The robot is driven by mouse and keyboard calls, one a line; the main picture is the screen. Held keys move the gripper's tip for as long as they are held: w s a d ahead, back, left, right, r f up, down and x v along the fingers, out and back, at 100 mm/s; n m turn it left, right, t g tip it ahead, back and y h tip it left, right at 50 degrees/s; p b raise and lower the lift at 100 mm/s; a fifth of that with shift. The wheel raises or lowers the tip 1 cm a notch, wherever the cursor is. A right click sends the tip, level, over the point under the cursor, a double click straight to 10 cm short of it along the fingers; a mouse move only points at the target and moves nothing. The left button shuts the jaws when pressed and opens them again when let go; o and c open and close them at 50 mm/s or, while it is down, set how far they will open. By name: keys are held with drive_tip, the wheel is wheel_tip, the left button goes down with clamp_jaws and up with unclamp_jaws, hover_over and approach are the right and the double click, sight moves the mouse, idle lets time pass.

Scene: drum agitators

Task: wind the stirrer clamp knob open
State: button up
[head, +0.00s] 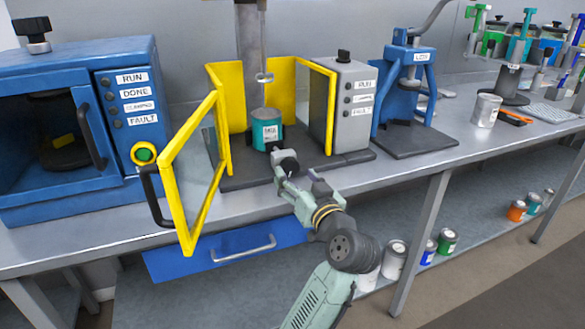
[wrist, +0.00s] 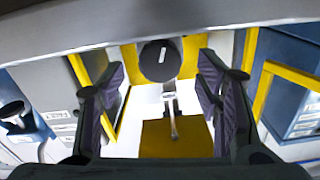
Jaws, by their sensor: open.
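In the wrist view a dark round knob (wrist: 160,60) with a short white mark on its face shows between my fingers, with a clear gap on either side. I take it to be the stirrer clamp knob. A thin metal rod (wrist: 172,115) shows below it. My gripper (head: 283,160) is open and empty, in front of the teal can (head: 268,136) inside the yellow guard. It also shows in the wrist view (wrist: 161,75). I cannot tell how far the knob is from the fingertips. My gripper and wrist hide the knob in the head view.
The yellow-framed guard door (head: 163,190) stands swung open left of my arm. A grey control box (head: 352,112) stands close on the right, and a blue cabinet machine (head: 125,60) on the left. A blue press (head: 395,85) stands further right. A blue drawer (head: 200,260) is below the bench.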

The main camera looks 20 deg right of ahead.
sight(291, 166)
drive_tip(key=shift+w, duration=1.45)
drive_tip(key=shift+c, duration=0.3)
drive_tip(key=c, duration=1.1)
